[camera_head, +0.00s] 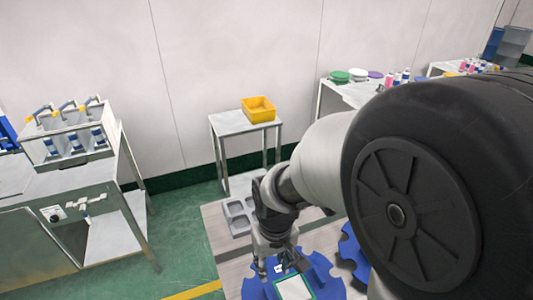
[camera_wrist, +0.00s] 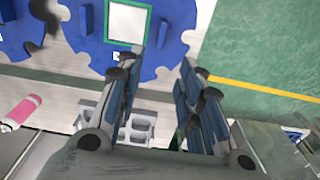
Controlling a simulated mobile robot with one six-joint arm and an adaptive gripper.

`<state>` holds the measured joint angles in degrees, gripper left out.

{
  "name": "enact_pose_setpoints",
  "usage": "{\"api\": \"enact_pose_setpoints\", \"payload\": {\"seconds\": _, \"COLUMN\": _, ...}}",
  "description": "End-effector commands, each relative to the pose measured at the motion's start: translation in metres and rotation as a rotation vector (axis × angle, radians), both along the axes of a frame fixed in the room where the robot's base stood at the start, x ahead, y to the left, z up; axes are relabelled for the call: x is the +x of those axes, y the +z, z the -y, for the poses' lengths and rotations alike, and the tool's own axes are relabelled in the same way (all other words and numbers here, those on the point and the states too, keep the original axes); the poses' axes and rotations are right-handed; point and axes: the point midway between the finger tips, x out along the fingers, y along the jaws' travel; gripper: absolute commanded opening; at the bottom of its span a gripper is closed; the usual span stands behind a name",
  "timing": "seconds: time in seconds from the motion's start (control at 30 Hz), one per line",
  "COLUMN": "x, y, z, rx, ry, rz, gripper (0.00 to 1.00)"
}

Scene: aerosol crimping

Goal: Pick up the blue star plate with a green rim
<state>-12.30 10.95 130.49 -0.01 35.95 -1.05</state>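The blue star plate with a green rim (camera_head: 321,276) lies flat at the bottom of the head view, with notched edges and a green-framed white square in its middle. It also shows at the top of the wrist view (camera_wrist: 172,28), cut off by the frame. My gripper (camera_head: 280,268) is above the plate's far side in the head view and hides part of it. In the wrist view my gripper (camera_wrist: 160,62) has its two fingers spread apart with nothing between them. The fingertips appear near the plate's edge; I cannot tell whether they touch it.
A second blue plate (camera_head: 350,248) lies close by on the right, partly behind my arm. A grey tray with compartments (camera_head: 238,216) lies beyond my gripper. A small table (camera_head: 229,123) holds a yellow bin (camera_head: 258,109).

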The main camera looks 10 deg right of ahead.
Motion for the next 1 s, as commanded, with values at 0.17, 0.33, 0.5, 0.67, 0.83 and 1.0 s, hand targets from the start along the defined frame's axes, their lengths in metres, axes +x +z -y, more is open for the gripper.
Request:
{"api": "enact_pose_setpoints", "payload": {"seconds": 0.17, "x": 0.005, "y": -0.02, "z": -0.01, "rx": -0.01, "ry": 0.027, "rz": -0.041, "gripper": 0.34}}
{"api": "enact_pose_setpoints", "payload": {"seconds": 0.33, "x": 0.005, "y": -0.042, "z": -0.011, "rx": -0.011, "ry": 0.03, "rz": -0.048, "gripper": 0.34}}
{"api": "enact_pose_setpoints", "payload": {"seconds": 0.5, "x": 0.004, "y": -0.08, "z": -0.01, "rx": -0.011, "ry": 0.029, "rz": -0.049, "gripper": 0.34}}
{"api": "enact_pose_setpoints", "payload": {"seconds": 0.67, "x": 0.004, "y": -0.114, "z": -0.01, "rx": -0.011, "ry": 0.029, "rz": -0.049, "gripper": 0.34}}
{"api": "enact_pose_setpoints", "payload": {"seconds": 0.83, "x": 0.005, "y": -0.139, "z": -0.01, "rx": -0.01, "ry": 0.029, "rz": -0.047, "gripper": 0.34}}
{"api": "enact_pose_setpoints", "payload": {"seconds": 1.0, "x": 0.005, "y": -0.147, "z": -0.01, "rx": -0.01, "ry": 0.029, "rz": -0.045, "gripper": 0.34}}
